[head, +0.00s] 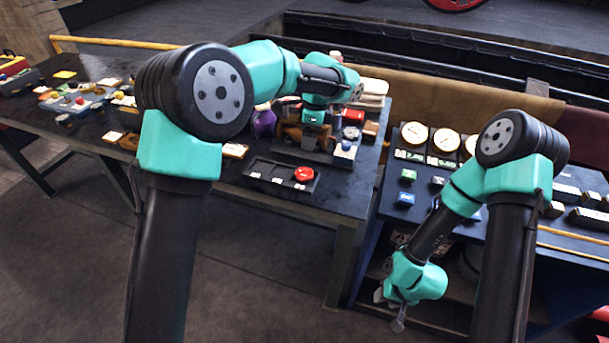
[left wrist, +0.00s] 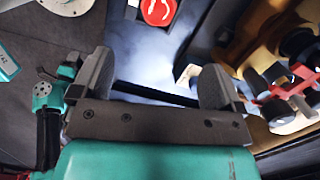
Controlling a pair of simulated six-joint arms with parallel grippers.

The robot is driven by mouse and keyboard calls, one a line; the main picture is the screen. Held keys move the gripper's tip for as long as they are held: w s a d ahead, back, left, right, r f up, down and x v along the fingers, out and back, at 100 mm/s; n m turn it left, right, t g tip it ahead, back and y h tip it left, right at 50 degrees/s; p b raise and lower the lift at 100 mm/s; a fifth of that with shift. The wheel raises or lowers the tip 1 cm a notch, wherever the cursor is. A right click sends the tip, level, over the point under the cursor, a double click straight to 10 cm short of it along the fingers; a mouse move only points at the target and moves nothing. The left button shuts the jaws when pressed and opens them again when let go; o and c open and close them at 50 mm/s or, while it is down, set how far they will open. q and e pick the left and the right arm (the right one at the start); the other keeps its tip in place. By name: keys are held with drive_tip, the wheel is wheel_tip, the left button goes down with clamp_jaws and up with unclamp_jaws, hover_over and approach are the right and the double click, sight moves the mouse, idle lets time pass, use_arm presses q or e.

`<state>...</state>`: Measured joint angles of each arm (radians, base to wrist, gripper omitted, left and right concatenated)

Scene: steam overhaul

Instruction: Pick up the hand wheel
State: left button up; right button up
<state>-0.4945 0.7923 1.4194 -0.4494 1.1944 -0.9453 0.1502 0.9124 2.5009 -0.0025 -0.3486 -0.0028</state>
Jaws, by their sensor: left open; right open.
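A round red piece that looks like the hand wheel (head: 304,173) lies in a black tray (head: 262,180) near the front edge of the left table. A red round part, probably the same one, shows at the top of the left wrist view (left wrist: 158,10), cut off by the frame. My left gripper (left wrist: 155,88) is open, its two fingers apart with nothing between them. My right gripper (head: 391,302) is open and low in front of the right bench, away from the tray.
Brass-coloured and red fittings (left wrist: 290,85) stand close to the right finger in the left wrist view. Several gauges (head: 414,134) and small labelled blocks sit on the right bench. Small parts crowd the left table. A gap separates the two work surfaces.

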use_arm(q)
hover_over(305, 172)
drive_tip(key=f, duration=0.9)
drive_tip(key=shift+d+f, duration=0.2)
drive_tip(key=shift+f, duration=0.2)
drive_tip(key=shift+a+f, duration=0.2)
drive_tip(key=shift+f, duration=2.4)
drive_tip(key=c, duration=1.2)
drive_tip(key=shift+r, duration=0.1)
